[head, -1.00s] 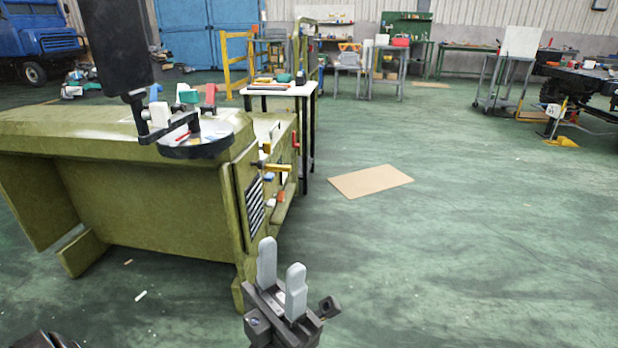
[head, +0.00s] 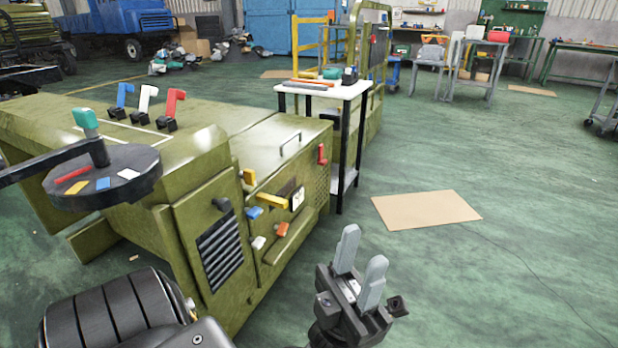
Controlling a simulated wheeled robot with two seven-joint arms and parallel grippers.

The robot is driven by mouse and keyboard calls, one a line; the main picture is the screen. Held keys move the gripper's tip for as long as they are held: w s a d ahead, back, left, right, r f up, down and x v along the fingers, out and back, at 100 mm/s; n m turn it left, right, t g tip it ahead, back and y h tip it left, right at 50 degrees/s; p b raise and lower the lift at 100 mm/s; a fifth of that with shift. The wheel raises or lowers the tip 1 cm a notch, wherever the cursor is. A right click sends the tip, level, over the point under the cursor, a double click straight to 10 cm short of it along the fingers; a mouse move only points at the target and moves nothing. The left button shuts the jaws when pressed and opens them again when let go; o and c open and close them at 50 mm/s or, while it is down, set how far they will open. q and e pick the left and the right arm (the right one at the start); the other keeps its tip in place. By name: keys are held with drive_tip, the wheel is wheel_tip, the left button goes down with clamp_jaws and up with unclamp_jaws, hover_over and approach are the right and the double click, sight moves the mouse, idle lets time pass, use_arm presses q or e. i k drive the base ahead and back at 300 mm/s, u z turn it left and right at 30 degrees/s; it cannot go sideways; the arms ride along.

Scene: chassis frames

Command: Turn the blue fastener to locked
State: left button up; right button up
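The blue fastener (head: 253,212) is a small knob on the side panel of the olive-green chassis (head: 190,232). It sits beside a yellow handle (head: 272,199) and above a white knob (head: 258,242). Whether it is locked is too small to tell. My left gripper (head: 360,261) is in the lower middle, its two grey fingers pointing up with a clear gap between them. It is open and empty, to the right of the panel and apart from the fastener in the picture. My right gripper is not in view.
An orange knob (head: 282,229), a red handle (head: 322,154) and a black latch (head: 221,204) share the chassis side. A round disc (head: 103,177) stands at left. A white-topped table (head: 325,91) stands behind. A cardboard sheet (head: 427,210) lies on open floor at right.

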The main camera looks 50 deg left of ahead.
sight(252, 214)
drive_tip(key=i, duration=2.95)
drive_tip(key=u, duration=3.05)
